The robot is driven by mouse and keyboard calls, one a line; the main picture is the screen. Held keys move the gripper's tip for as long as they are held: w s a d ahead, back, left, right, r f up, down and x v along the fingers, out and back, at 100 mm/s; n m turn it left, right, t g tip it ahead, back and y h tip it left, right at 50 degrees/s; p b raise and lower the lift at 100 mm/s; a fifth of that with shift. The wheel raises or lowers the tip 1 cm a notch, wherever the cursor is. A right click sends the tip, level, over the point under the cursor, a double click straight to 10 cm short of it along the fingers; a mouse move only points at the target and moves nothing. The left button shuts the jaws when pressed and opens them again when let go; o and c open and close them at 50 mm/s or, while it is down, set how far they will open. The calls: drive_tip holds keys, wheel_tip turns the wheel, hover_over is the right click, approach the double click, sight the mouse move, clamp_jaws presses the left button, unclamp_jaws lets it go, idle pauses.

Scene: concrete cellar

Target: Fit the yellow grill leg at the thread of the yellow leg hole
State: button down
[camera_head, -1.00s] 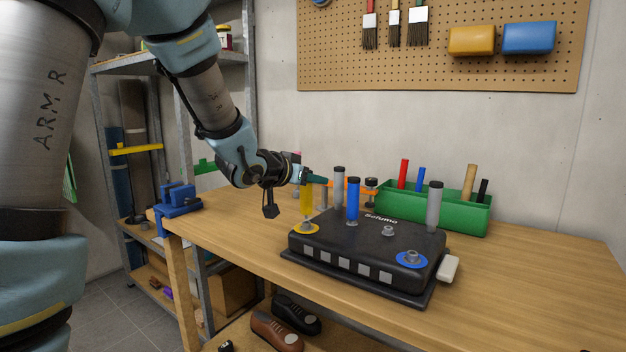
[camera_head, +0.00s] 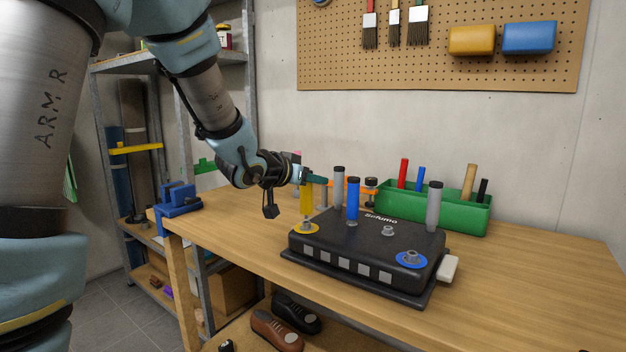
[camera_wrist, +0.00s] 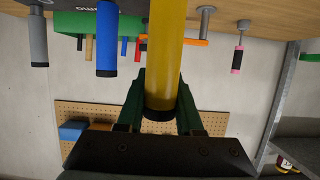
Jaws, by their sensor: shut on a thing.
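My gripper (camera_head: 308,177) is shut on the yellow grill leg (camera_head: 306,200), which stands upright. In the wrist view the yellow leg (camera_wrist: 165,55) lies between the green fingers (camera_wrist: 160,100), with its black end cap near the palm. Below the leg is the yellow leg hole (camera_head: 299,230), a yellow ring at the left corner of the upturned black grill (camera_head: 345,240). The leg's lower end is over the ring at its grey thread; I cannot tell if the threads engage.
A blue leg (camera_head: 352,200) and two grey legs (camera_head: 434,206) stand on the grill. An empty blue-ringed hole (camera_head: 411,259) is at its front right. A green bin (camera_head: 455,215) with tools stands behind. A blue vise (camera_head: 178,198) is at the table's left edge.

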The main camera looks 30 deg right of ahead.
drive_tip(key=shift+f+b, duration=0.75)
drive_tip(key=shift+f, duration=0.25)
idle(0.4)
drive_tip(key=shift+c, duration=2.4)
unclamp_jaws()
drive_tip(key=v, duration=1.1)
